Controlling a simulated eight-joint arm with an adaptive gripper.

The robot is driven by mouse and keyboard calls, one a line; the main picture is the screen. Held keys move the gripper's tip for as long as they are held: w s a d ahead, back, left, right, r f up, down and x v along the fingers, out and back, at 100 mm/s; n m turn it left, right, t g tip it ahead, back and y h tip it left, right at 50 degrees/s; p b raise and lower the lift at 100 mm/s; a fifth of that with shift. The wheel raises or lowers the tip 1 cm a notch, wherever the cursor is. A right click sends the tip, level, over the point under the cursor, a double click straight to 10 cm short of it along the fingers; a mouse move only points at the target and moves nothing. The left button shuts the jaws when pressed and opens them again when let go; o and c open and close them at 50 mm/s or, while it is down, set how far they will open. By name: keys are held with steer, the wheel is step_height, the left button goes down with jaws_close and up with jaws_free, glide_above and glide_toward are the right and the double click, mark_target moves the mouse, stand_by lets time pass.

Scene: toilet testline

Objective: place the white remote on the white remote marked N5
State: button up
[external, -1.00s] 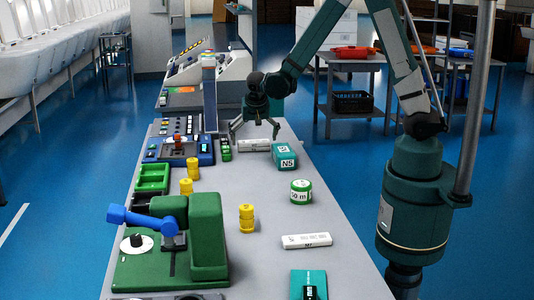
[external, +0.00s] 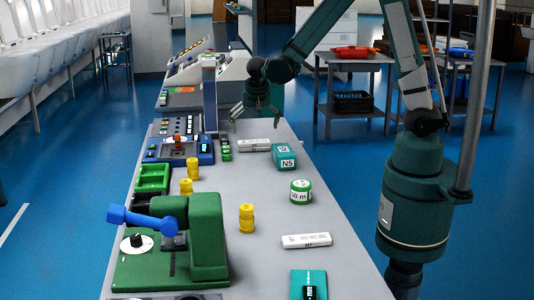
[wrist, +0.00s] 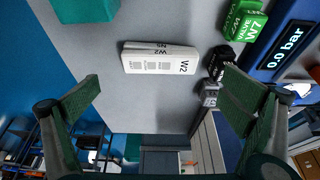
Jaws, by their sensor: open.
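A white remote (wrist: 160,58) marked W2 lies on the grey table in the wrist view. A second white edge marked N5 shows along its far side, so it seems to rest on another white remote, closely aligned. In the external view the white remote (external: 254,145) lies at the table's far end, beside a teal box (external: 284,156) marked N5; a stack is too small to tell there. My gripper (external: 256,112) is open and empty, above and beyond the remote and apart from it. Its spread fingers (wrist: 162,90) show in the wrist view with nothing between them.
Another white remote (external: 306,240) lies near the front right. A green-white roll (external: 300,190), yellow cylinders (external: 246,218) and a green machine with a blue handle (external: 175,240) stand on the table. A tall post (external: 210,95) and button panels (external: 180,145) flank the far left.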

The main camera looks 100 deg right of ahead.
steer(key=shift+p+v, duration=0.45)
steer(key=shift+v, duration=2.35)
steer(key=shift+a+r, duration=0.1)
steer(key=s+a+r+n+t+y, duration=0.15)
steer(key=a+r+n, duration=0.35)
steer(key=a, duration=0.5)
steer(key=s+a+r+n+t, duration=0.1)
steer(key=a+r+n+t, duration=0.15)
steer(key=a+r, duration=0.55)
steer(key=s+a+r+n+t+y, duration=0.1)
steer(key=s+a+n, duration=0.4)
steer(key=a, duration=0.5)
steer(key=s+a+r+n+t+y, duration=0.1)
steer(key=s+a+n, duration=0.4)
steer(key=a, duration=0.6)
steer(key=shift+s+a+t+y, duration=0.3)
steer(key=shift+s+t+y, duration=0.05)
steer(key=shift+t+y, duration=0.25)
